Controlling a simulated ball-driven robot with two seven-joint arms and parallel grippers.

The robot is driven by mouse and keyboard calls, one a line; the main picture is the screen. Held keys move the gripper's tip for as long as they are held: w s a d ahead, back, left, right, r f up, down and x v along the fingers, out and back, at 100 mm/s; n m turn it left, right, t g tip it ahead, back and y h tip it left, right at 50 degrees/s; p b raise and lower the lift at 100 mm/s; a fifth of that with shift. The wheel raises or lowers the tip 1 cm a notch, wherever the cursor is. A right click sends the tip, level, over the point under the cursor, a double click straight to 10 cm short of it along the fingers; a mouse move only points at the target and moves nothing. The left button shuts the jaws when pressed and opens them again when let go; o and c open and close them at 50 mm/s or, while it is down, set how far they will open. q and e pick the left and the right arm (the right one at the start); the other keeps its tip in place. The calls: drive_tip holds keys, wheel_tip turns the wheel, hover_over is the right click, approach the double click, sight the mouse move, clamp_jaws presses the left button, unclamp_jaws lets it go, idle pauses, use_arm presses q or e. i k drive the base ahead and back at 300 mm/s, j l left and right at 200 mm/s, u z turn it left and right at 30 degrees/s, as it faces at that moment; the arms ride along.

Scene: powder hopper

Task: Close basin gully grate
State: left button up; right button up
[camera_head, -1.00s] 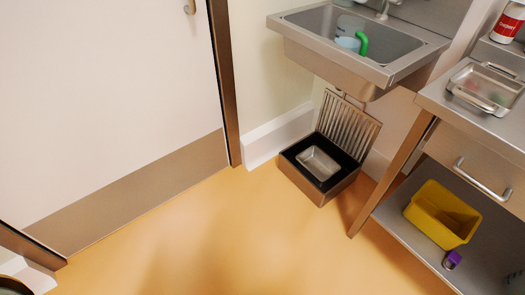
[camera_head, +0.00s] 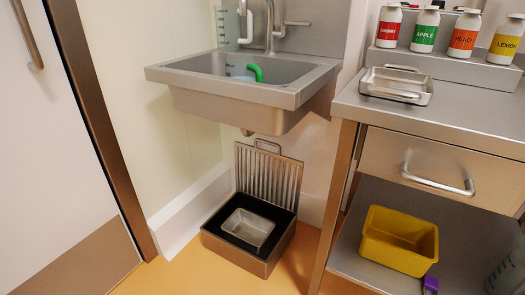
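The gully grate (camera_head: 268,176) is a slatted metal panel with a loop handle (camera_head: 267,146) on its top edge. It stands raised, close to upright, at the back of the gully box (camera_head: 234,256) on the floor under the basin (camera_head: 240,90). The gully box is open on top, with a black inside. A small metal tray or basket (camera_head: 248,227) sits in it. Neither of my grippers shows in this view.
A steel bench (camera_head: 440,115) stands at the right, with a drawer, a metal tray (camera_head: 397,84) and several labelled bottles (camera_head: 424,28) on top. A yellow bin (camera_head: 399,240) and a purple item (camera_head: 430,283) are on its lower shelf. A door (camera_head: 50,190) is at the left.

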sight(238, 152)
drive_tip(key=i+j+z, duration=0.35)
drive_tip(key=i+j, duration=0.25)
drive_tip(key=i+j+z, duration=0.15)
drive_tip(key=i+j, duration=0.15)
drive_tip(key=i+j+z, duration=0.15)
drive_tip(key=i+j, duration=0.15)
drive_tip(key=j, duration=0.15)
drive_tip(key=i+j+z, duration=0.15)
drive_tip(key=j, duration=0.25)
drive_tip(key=i+j+z, duration=0.2)
drive_tip(key=j, duration=0.25)
drive_tip(key=i, duration=0.1)
